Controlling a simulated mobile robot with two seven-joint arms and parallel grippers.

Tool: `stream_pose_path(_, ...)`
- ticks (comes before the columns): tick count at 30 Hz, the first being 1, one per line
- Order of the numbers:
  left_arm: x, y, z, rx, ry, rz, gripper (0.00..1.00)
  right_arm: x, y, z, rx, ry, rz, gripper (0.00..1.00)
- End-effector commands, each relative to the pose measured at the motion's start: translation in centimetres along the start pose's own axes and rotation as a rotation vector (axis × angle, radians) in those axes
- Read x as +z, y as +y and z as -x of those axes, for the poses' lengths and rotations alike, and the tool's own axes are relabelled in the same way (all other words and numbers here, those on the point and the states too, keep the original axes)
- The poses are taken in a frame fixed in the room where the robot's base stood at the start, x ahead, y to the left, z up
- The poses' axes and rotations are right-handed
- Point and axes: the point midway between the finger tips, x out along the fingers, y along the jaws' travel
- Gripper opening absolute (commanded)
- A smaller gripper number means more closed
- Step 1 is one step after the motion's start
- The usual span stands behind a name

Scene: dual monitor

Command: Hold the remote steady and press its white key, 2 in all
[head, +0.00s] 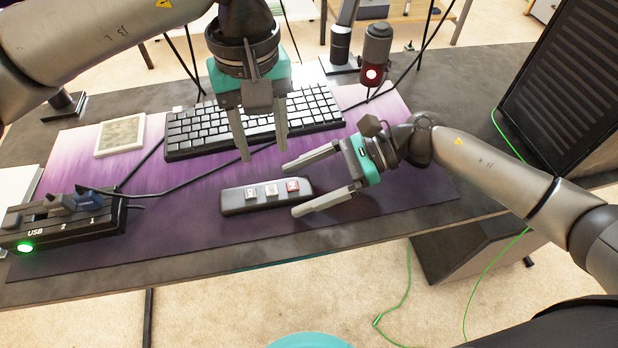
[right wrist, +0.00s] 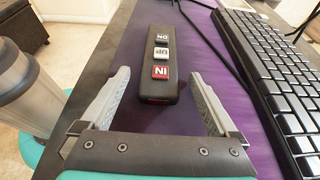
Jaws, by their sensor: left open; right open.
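The dark remote (head: 235,204) lies on the purple desk mat, and it also shows in the right wrist view (right wrist: 152,92). It has a row of three keys: a red key (head: 292,185) marked IN at the right end, the white key (right wrist: 161,54) marked UP in the middle, and a third key (right wrist: 162,40) marked DN. My right gripper (head: 289,191) is open at the remote's right end, its fingers spread to either side of the red-key end, apart from it. My left gripper (head: 263,153) is open and empty, pointing down above the mat behind the remote.
A black keyboard (head: 200,128) lies behind the remote. A USB hub (head: 62,233) with a green light stands at the left, its cable crossing the mat. A microphone (head: 375,50) stands at the back. The mat (head: 390,205) is clear right of the remote.

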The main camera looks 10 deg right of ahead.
Motion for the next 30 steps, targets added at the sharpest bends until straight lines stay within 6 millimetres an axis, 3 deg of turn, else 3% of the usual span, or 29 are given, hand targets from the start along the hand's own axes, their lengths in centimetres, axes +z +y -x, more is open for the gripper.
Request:
stream_pose_path(2,0.0,0.01,0.0,0.0,0.0,0.0,0.5,0.01,0.0,0.01,0.0,0.0,0.0,0.95)
stream_pose_path(27,0.0,0.0,0.0,0.0,0.0,0.0,0.5,0.0,0.01,0.05,0.0,0.0,0.0,0.01)
stream_pose_path(30,0.0,0.0,0.0,0.0,0.0,0.0,0.42,0.0,0.01,0.06,0.0,0.0,0.0,0.0)
